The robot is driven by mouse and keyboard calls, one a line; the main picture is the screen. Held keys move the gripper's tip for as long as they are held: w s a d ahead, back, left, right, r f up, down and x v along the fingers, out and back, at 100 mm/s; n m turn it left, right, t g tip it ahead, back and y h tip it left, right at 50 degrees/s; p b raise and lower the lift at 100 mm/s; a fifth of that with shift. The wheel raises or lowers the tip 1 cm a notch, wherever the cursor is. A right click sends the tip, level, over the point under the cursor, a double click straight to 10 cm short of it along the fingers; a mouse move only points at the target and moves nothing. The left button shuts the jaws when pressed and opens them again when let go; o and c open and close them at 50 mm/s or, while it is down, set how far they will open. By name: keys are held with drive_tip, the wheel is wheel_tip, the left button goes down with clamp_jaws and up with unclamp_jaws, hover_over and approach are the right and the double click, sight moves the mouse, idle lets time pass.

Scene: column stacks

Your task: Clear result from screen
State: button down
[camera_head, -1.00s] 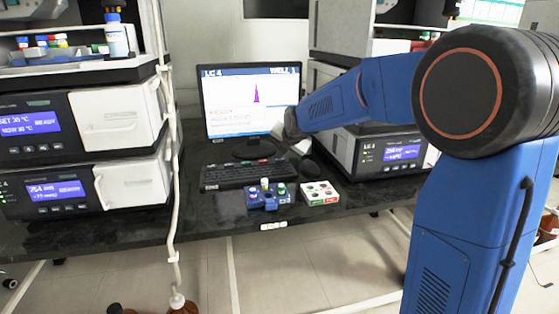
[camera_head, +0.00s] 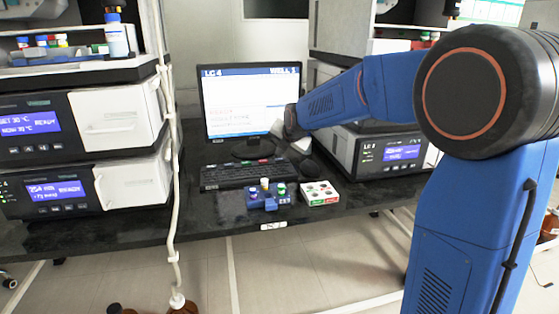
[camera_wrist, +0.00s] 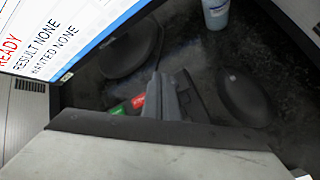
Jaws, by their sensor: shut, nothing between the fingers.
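The monitor (camera_head: 235,105) at the back of the bench reads LC 4 and WELL 1, with an empty white plot area. In the wrist view the screen (camera_wrist: 50,35) reads READY, RESULT NONE and a last line ending in NONE. The black keyboard (camera_head: 232,175) lies in front of the monitor. Its green key (camera_wrist: 119,109) and red key (camera_wrist: 138,101) show beside my fingers in the wrist view. My gripper (camera_wrist: 170,85) is shut and empty, over the keyboard area. Whether it touches a key I cannot tell.
A mouse (camera_wrist: 244,97) lies right of the keyboard. A blue rack (camera_head: 268,200) with several capped vials and a white tray (camera_head: 320,200) stand at the bench front. Instrument stacks (camera_head: 85,120) flank the monitor. A white tube (camera_head: 172,215) hangs at left.

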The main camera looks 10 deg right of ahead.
drive_tip(key=shift+r, duration=0.25)
wheel_tip(320, 180, up, 5)
idle(0.8)
idle(0.4)
drive_tip(key=m+g, duration=0.1)
drive_tip(key=m, duration=0.6)
approach(280, 162)
drive_tip(key=s+d+r, duration=0.2)
drive_tip(key=s+r, duration=0.1)
drive_tip(key=s, duration=0.5)
drive_tip(key=s+d+f+m+g, duration=0.1)
drive_tip(key=s+d+f+m, duration=0.15)
drive_tip(key=s+m, duration=0.8)
drive_tip(key=s+d+f+m+g, duration=0.1)
drive_tip(key=s+f+m, duration=0.4)
drive_tip(key=s, duration=0.7)
drive_tip(key=s+f+m+g+h, duration=0.1)
drive_tip(key=s+f+m, duration=0.4)
drive_tip(key=s, duration=0.8)
drive_tip(key=shift+d+m, duration=0.35)
drive_tip(key=shift+d, duration=0.05)
